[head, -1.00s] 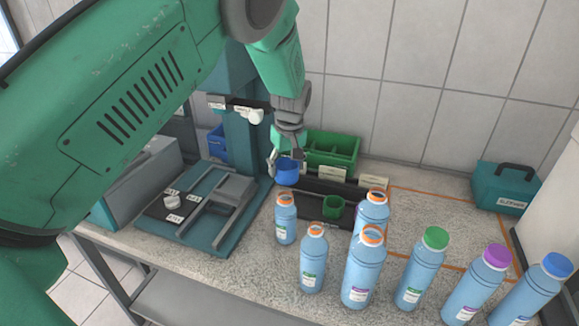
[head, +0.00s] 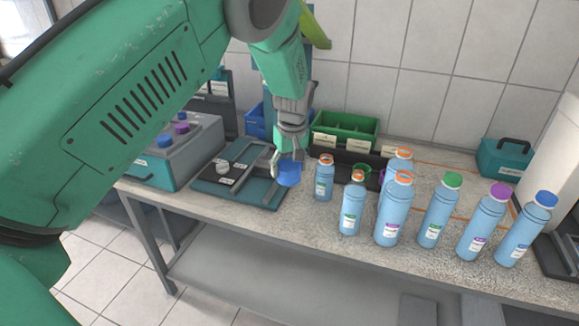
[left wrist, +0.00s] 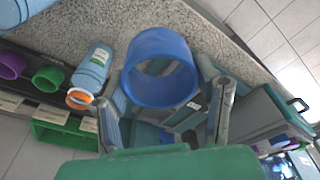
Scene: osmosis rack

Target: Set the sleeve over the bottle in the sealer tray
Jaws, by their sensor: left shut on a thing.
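My left gripper (head: 289,160) is shut on a blue sleeve (head: 288,174), a short open ring, and holds it over the bench. The left wrist view shows the sleeve (left wrist: 161,68) between the fingers, with its opening facing the camera. The sleeve is at the right end of the teal sealer tray (head: 256,192); its height above the tray is hard to judge. The tray bears a dark plate (head: 220,178) with a small light piece. No bottle shows on the tray. The nearest bottle (head: 324,180), light blue with an orange neck, stands on the bench just right of the sleeve.
Several more light-blue bottles stand to the right, some with orange necks, others capped green (head: 438,218), purple (head: 484,226) and blue (head: 525,232). Behind are a green bin (head: 352,123) and a dark rack with green and purple sleeves. A teal case (head: 505,158) sits far right.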

